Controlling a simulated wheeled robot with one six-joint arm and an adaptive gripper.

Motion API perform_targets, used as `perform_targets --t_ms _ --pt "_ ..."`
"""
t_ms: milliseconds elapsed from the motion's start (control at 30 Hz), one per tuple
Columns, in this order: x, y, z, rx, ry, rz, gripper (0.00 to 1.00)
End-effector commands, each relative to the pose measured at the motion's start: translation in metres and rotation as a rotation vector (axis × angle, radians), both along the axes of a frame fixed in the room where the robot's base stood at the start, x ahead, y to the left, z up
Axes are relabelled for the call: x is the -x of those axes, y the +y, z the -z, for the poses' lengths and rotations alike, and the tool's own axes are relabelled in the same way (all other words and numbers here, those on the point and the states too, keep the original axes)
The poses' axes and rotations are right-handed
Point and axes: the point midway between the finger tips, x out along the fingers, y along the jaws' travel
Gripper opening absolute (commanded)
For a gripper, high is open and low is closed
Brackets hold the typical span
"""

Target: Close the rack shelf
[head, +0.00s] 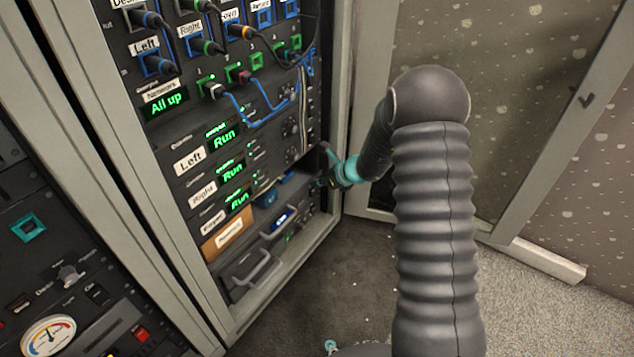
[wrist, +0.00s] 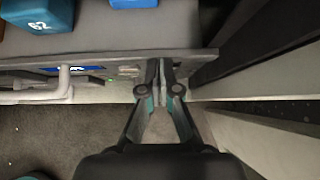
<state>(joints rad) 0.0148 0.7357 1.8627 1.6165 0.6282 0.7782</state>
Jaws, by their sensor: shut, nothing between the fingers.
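The rack shelf (wrist: 120,35) shows in the wrist view as a grey tray standing out from the rack, with blue boxes on it, one marked 62 (wrist: 38,14). Its front edge crosses the upper part of that view. In the head view the shelf sits low in the rack, with blue items (head: 268,198) visible in it. My gripper (wrist: 162,72) is shut and empty, its fingertips at the right part of the shelf's front edge; I cannot tell whether they touch. In the head view my gripper (head: 326,172) is at the rack's right side, its fingertips partly hard to make out.
A panel with a pale handle (wrist: 65,85) lies below the shelf edge. A console with a gauge (head: 48,335) is at lower left.

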Motion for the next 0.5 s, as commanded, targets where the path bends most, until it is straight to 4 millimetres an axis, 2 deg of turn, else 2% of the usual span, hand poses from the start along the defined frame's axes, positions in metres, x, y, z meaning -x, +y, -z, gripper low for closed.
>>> perform_targets --t_ms 167,200,500 --pt "0.015 -0.028 0.002 0.001 0.003 0.007 0.0" --pt "0.018 -0.033 -0.01 0.001 0.0 0.007 0.0" --pt "0.045 -0.066 -0.05 0.001 0.002 0.004 0.0"
